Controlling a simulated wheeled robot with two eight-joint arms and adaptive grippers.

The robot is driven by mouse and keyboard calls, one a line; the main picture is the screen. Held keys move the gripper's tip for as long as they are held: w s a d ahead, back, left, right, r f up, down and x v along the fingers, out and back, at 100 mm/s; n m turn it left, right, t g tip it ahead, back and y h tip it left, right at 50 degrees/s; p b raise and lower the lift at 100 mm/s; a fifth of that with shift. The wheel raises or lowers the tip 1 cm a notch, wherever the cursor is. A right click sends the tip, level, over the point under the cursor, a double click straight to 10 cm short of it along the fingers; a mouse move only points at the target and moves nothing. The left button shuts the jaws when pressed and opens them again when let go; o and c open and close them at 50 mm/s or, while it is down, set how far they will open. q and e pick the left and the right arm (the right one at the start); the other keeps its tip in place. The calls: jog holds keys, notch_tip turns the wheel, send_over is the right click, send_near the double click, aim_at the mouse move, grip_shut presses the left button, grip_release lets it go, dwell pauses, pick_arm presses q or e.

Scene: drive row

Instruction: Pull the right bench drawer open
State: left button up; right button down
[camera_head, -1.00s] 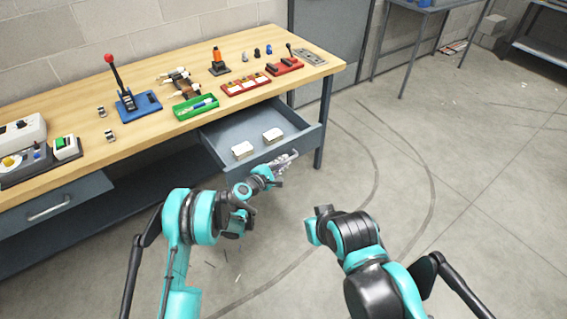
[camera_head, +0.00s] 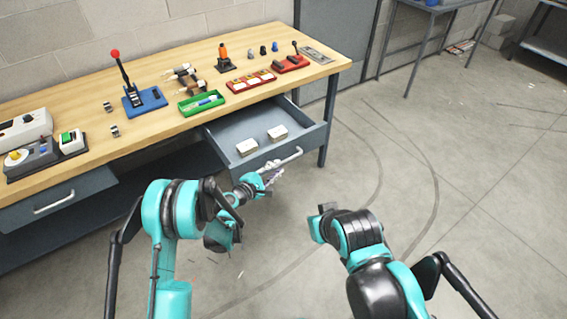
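The right bench drawer (camera_head: 226,133) is pulled well out from under the bench's right end, its inside showing. Its bar handle (camera_head: 290,157) is on the front panel. My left gripper (camera_head: 272,174) is just in front of the handle's left part, small and partly blurred. Its fingers look spread and empty, and most of the bar shows clear of them.
The wooden bench top (camera_head: 60,103) carries a red-knobbed lever on a blue base (camera_head: 143,100), a green tray (camera_head: 201,104) and other small items. A shut left drawer (camera_head: 60,200) is at the left. The floor right of the open drawer is clear.

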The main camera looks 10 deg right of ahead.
pick_arm(q)
jog(key=v, duration=0.4)
jog(key=shift+s+a, duration=0.1)
dwell(0.3)
jog(key=s+a+r+m+g+y, duration=0.1)
jog(key=s+a+r+m+y, duration=0.65)
jog(key=a+r, duration=0.65)
jog(key=s+a+m+g+y, duration=0.1)
jog(key=s+a+m+y, duration=0.1)
jog(key=s+a, duration=0.5)
jog(key=s+a+r+m+y, duration=0.1)
jog(key=s+a+m, duration=0.4)
jog(key=s, duration=1)
jog(key=a+y, duration=0.1)
jog(key=a, duration=0.2)
jog(key=shift+s+a+r+g+y, duration=0.15)
jog(key=shift+a+r+g+y, duration=0.1)
jog(key=shift+g+y, duration=0.15)
